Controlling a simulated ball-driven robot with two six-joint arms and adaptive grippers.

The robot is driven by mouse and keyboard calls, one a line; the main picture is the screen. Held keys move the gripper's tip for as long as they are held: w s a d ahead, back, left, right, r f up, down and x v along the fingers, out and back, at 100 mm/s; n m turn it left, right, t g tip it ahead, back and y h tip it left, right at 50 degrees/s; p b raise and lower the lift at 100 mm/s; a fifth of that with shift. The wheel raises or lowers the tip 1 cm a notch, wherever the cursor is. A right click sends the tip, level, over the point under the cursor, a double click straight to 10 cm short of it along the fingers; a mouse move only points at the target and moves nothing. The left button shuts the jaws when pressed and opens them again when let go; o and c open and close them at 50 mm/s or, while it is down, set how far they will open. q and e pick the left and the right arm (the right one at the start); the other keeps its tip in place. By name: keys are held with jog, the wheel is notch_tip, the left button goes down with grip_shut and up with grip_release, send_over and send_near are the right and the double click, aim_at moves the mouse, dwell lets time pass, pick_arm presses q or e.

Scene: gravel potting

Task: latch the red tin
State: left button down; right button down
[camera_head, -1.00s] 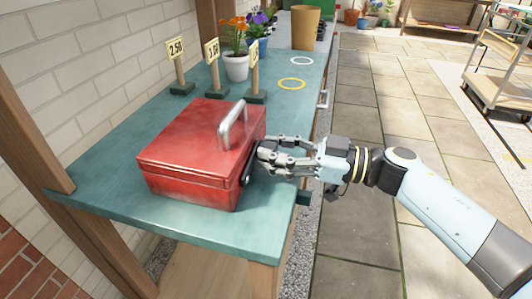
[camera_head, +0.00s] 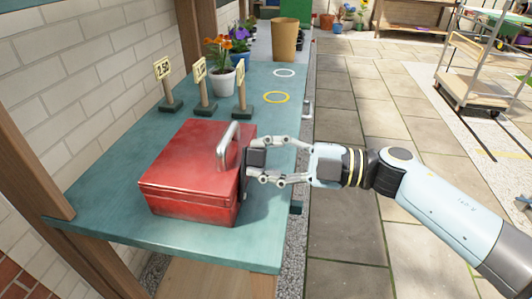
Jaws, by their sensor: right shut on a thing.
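The red tin (camera_head: 185,182) is a metal box with a silver handle (camera_head: 228,148) on its lid, standing on the green bench top. Its lid looks down. A dark latch (camera_head: 243,168) shows in part on its right-hand side, mostly hidden by fingertips. My right gripper (camera_head: 258,168) reaches in from the right at that side, its fingers bowed apart and its dark pads closed on the latch. The exact grip is partly hidden. My left gripper is not in view.
Several price signs on dark feet (camera_head: 170,105) stand behind the tin. Farther back are a potted orange flower (camera_head: 222,80), a tan pot (camera_head: 285,38), a yellow ring (camera_head: 276,97) and a white ring (camera_head: 284,73). The bench (camera_head: 105,195) is clear left of the tin.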

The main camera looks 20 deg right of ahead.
jog(key=shift+s+a+r+n+b, duration=0.15)
jog(key=shift+s+a+n, duration=0.3)
jog(key=shift+n, duration=0.6)
jog(key=shift+s+a+r+n+b, duration=0.1)
jog(key=shift+s+a+n, duration=0.15)
jog(key=shift+s+n, duration=0.55)
jog(key=shift+s+a+r+n+b, duration=0.15)
jog(key=shift+s+a+n, duration=0.2)
jog(key=shift+n, duration=0.9)
jog(key=c, duration=1)
grip_release()
jog(key=shift+o, duration=0.2)
jog(key=v, duration=1.2)
